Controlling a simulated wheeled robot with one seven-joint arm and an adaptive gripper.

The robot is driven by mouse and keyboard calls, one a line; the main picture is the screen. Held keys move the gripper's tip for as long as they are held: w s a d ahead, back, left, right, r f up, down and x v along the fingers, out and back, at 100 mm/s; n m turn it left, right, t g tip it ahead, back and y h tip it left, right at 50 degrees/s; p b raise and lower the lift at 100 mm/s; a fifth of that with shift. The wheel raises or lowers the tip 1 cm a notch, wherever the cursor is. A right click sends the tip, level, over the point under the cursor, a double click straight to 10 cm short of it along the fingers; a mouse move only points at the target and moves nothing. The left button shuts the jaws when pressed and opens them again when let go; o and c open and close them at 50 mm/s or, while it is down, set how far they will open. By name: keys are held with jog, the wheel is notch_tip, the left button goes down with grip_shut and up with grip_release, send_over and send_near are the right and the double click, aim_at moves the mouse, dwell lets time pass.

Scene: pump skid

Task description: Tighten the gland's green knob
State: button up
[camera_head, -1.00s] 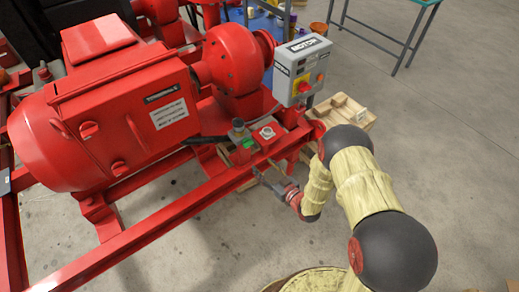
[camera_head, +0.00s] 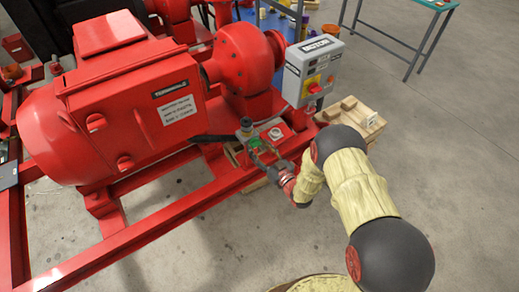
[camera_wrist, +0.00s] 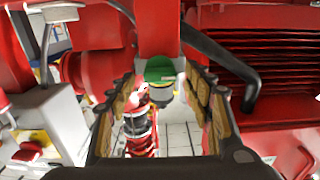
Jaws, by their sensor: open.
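The gland's green knob (camera_head: 254,143) shows on the red skid frame, left of and below the motor control box. In the wrist view the green knob (camera_wrist: 160,69) appears between my fingertips, at the far end of the gap, with a grey part below it. My gripper (camera_head: 266,157) reaches in from the right, close to the knob. In the wrist view my gripper (camera_wrist: 160,88) is open, with one padded finger on each side and nothing held. I cannot tell whether the fingertips reach past the knob or touch it.
The red motor (camera_head: 130,100) stands left of the knob. The grey control box (camera_head: 313,72) stands above and right of it. A black hose (camera_wrist: 225,55) passes close to the right finger in the wrist view. A wooden pallet (camera_head: 350,118) lies behind my arm.

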jog(key=c, duration=0.4)
jog(key=c, duration=0.7)
jog(key=shift+c, duration=0.3)
